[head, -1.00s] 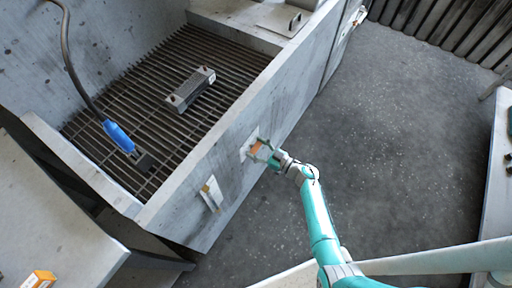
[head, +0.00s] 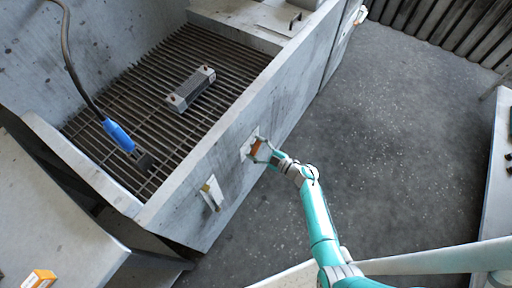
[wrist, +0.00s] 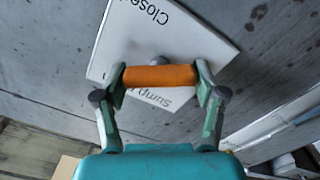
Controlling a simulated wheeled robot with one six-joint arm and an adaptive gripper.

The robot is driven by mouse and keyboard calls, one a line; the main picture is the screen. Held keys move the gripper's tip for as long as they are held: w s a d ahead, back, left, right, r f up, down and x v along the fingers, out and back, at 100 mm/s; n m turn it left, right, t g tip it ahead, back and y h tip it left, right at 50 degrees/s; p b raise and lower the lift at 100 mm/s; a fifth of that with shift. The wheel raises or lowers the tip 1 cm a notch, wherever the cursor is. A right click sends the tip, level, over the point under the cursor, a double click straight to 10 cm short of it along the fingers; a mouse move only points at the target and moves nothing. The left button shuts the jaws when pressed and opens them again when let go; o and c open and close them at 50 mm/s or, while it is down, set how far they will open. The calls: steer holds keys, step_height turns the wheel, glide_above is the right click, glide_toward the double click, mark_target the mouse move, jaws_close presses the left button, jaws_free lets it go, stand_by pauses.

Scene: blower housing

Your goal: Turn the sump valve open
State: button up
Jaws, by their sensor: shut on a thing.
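The sump valve has an orange handle (wrist: 160,77) in front of a white label plate (wrist: 190,40) on the grey housing wall. The plate reads "Closed" near the top of the wrist view and "Sump" below the handle, partly hidden. My gripper (wrist: 160,79) is shut on the orange handle, with one finger at each end of it. In the head view my gripper (head: 265,152) is at the outer face of the housing's front wall, and the white plate (head: 247,146) shows just left of it.
A second light fitting (head: 212,193) is on the same wall, left of the valve. Behind the wall, a slatted grate (head: 160,75) holds a grey block (head: 191,89) and a blue-handled tool (head: 119,136) on a cable. The floor (head: 400,150) to the right is clear.

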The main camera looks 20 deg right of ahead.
steer(key=n, duration=0.5)
steer(key=shift+s+a+f+n, duration=0.1)
steer(key=shift+n, duration=0.2)
steer(key=n, duration=0.5)
steer(key=shift+f, duration=0.15)
steer(key=shift+n, duration=0.4)
steer(key=o, duration=1.1)
steer(key=shift+o, duration=0.2)
steer(key=v, duration=1.2)
steer(key=shift+a, duration=0.1)
